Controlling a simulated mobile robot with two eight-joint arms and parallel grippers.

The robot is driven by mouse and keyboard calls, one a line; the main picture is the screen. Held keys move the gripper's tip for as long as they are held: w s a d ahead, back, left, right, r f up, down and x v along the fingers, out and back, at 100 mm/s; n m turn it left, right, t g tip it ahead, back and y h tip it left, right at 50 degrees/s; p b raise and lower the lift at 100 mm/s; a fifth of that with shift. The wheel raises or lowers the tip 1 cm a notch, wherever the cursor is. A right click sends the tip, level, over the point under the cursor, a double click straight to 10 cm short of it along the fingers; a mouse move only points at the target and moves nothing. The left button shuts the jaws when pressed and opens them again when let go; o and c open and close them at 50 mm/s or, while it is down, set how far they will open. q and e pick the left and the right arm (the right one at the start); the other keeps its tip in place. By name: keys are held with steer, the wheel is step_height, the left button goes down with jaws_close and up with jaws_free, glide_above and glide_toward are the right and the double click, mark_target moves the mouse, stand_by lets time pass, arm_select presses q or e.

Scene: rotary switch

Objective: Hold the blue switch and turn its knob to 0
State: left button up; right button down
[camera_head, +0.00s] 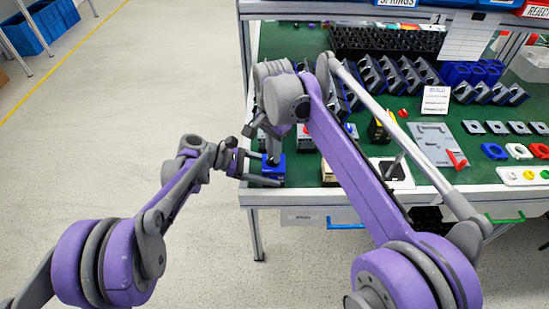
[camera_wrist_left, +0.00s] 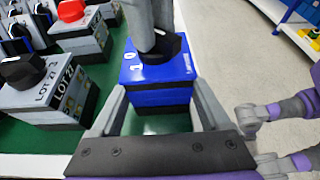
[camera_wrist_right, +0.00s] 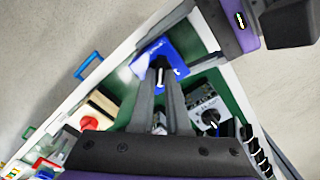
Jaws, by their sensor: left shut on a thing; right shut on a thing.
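The blue switch (camera_head: 274,167) sits at the front left edge of the green table. In the left wrist view its blue box (camera_wrist_left: 157,90) stands upright between the fingers of my left gripper (camera_wrist_left: 158,108), which is shut on its sides. Markings "1" and "0" show on its top. Its black knob (camera_wrist_left: 172,47) is on top, partly hidden by the fingers of my right gripper (camera_wrist_right: 161,78), which come down from above and are shut on the knob. A white line shows on the knob in the right wrist view; which mark it points to I cannot tell.
Grey switches with black knobs (camera_wrist_left: 22,70) and a red-button box (camera_wrist_left: 72,12) stand close beside the blue switch. A box with a red knob (camera_wrist_right: 90,123) is also near.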

steer(key=n, duration=0.8)
steer(key=shift+n, duration=0.3)
steer(key=c, duration=0.9)
jaws_free()
steer(key=shift+r, duration=0.1)
steer(key=shift+r, duration=2.45)
arm_select(q)
steer(key=o, duration=1.2)
steer(key=shift+o, duration=0.2)
